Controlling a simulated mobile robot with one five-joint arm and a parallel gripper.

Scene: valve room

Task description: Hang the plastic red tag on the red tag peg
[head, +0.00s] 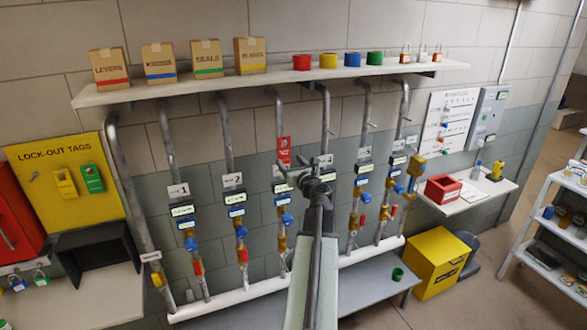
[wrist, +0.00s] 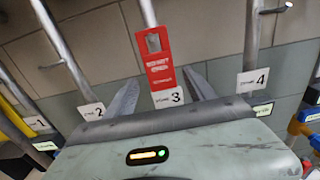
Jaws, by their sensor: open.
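The red tag (head: 284,151) hangs upright in front of the pipe numbered 3, above its white number plate. I cannot tell how far the tag is beyond the fingertips. The yellow lock-out tags board (head: 75,190) holds a yellow tag (head: 66,183), a green tag (head: 93,178) and a bare peg (head: 33,176) at left.
Numbered pipes with blue valve handles stand on both sides of my gripper. A shelf (head: 270,80) above holds boxes, coloured rolls and padlocks. A grey bench (head: 375,280) and a yellow box (head: 437,262) are at lower right. A black open box (head: 95,262) stands below the tag board.

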